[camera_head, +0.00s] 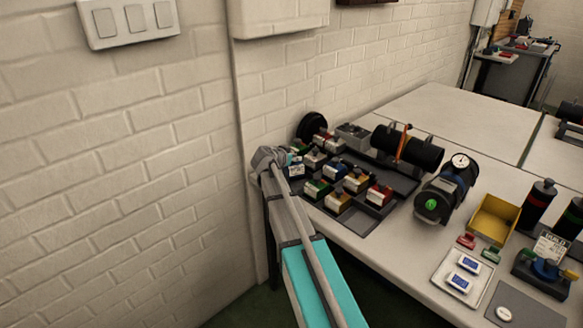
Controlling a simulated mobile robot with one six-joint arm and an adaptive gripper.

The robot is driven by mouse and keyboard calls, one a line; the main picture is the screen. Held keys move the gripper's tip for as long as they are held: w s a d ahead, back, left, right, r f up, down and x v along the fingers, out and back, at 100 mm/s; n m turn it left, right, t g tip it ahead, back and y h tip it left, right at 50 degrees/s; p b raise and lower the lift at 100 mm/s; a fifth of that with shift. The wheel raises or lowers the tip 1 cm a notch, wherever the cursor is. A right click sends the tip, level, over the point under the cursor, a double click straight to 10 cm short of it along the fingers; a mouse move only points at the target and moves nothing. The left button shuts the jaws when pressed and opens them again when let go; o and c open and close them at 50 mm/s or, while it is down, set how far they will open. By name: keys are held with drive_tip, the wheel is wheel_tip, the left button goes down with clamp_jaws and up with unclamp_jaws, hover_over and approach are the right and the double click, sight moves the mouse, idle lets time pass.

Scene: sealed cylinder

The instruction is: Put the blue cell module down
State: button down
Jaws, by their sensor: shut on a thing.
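The blue cell module (296,171) is small, with a white label on its front, and shows at the left end of the group of cell modules on the table. My gripper (286,160) is at the far end of my arm, right against this module, and is shut on it. The fingers are small and partly hidden by my wrist. I cannot tell whether the module touches the surface below it.
A dark tray (398,181) holds several green, yellow, red and white modules close beside my gripper. A black cylinder (407,147), a gauge unit (447,188) and a yellow bin (494,219) stand to the right. A brick wall (130,190) is at left.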

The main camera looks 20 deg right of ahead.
sight(293, 163)
drive_tip(key=shift+f+b, duration=1.25)
drive_tip(key=shift+f, duration=0.25)
drive_tip(key=shift+f, duration=0.15)
drive_tip(key=shift+c, duration=1.8)
unclamp_jaws()
drive_tip(key=shift+r, duration=0.25)
drive_tip(key=p+v, duration=0.5)
drive_tip(key=v, duration=0.7)
drive_tip(key=shift+a+f, duration=0.1)
drive_tip(key=shift+s, duration=0.1)
